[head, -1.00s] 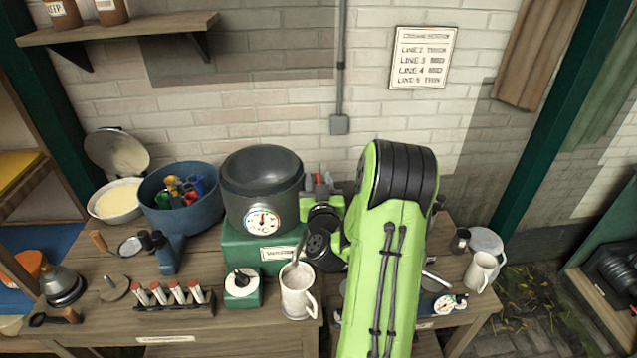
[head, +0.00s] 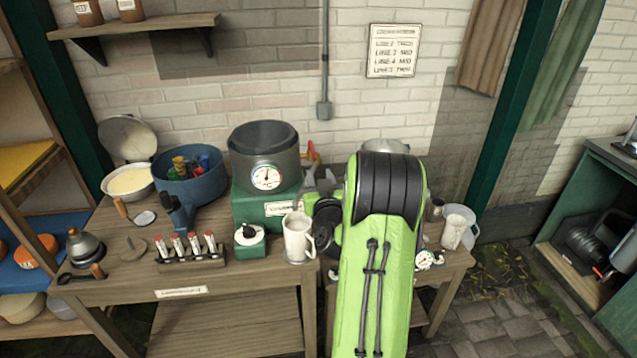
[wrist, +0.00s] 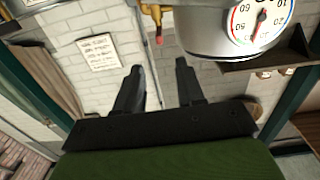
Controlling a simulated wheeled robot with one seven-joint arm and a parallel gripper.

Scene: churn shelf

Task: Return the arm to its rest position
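My arm (head: 375,280) stands bright green and black in the middle of the head view, in front of the bench. My gripper (wrist: 158,72) shows in the wrist view with its two dark fingers apart and nothing between them. In the head view the gripper is mostly hidden by the arm, near the dark pot with a dial (head: 264,150). In the wrist view a metal vessel with a red-needle dial (wrist: 262,22) is close beyond the fingers, and a brass tap (wrist: 155,12) is beside it.
A white mug (head: 297,238) stands close left of my arm on the wooden bench (head: 130,275). A rack of red-capped tubes (head: 190,248) and a blue tub (head: 190,185) are farther left. Another white mug (head: 453,232) stands right of the arm. Paved floor (head: 490,325) is clear at right.

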